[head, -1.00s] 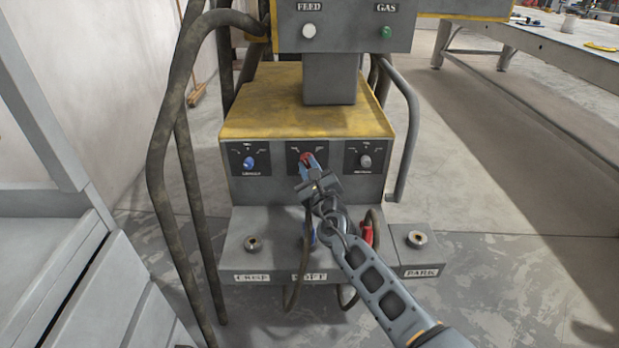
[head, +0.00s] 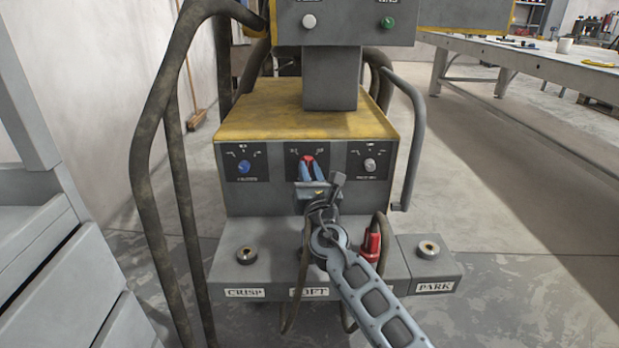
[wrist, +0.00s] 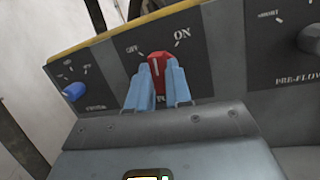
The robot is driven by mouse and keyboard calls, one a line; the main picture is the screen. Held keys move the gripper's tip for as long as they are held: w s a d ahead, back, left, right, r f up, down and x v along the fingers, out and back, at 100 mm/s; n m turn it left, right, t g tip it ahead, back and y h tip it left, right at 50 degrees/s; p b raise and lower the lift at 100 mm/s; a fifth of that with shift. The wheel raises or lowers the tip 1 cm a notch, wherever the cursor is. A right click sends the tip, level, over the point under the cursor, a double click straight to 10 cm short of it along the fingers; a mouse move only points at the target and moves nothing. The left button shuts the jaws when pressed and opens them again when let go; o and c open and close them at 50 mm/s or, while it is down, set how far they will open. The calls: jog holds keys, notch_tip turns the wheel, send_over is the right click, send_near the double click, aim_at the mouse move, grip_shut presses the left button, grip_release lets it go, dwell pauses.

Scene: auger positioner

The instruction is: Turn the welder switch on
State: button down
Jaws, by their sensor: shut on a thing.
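The welder switch is a red knob (head: 307,161) in the middle panel on the welder's front. In the wrist view the red knob (wrist: 158,64) has OFF printed to its upper left and ON to its upper right. A pale line on its face points roughly upward, between the two words. My gripper (head: 312,172) has its two blue fingers on either side of the knob; they also show in the wrist view (wrist: 157,85). It is shut on the knob. The fingers hide the knob's lower sides and the label beneath.
A blue knob (head: 244,166) is on the left and a grey knob (head: 369,164) on the right. Below is a ledge with CRISP, SOFT and PARK sockets and a red plug (head: 370,245). Thick hoses (head: 160,110) hang at left; a grey cabinet (head: 60,270) stands left.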

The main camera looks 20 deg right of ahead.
dwell(0.4)
jog(key=c, duration=1.1)
grip_release()
jog(key=shift+o, duration=0.2)
jog(key=shift+r, duration=0.15)
jog(key=shift+r+p, duration=0.3)
jog(key=shift+p, duration=0.05)
notch_tip(320, 180, up, 4)
jog(key=p, duration=0.3)
jog(key=shift+f, duration=0.1)
jog(key=s+d+r+p, duration=0.6)
jog(key=d+p, duration=0.1)
jog(key=d, duration=0.3)
jog(key=shift+r, duration=0.15)
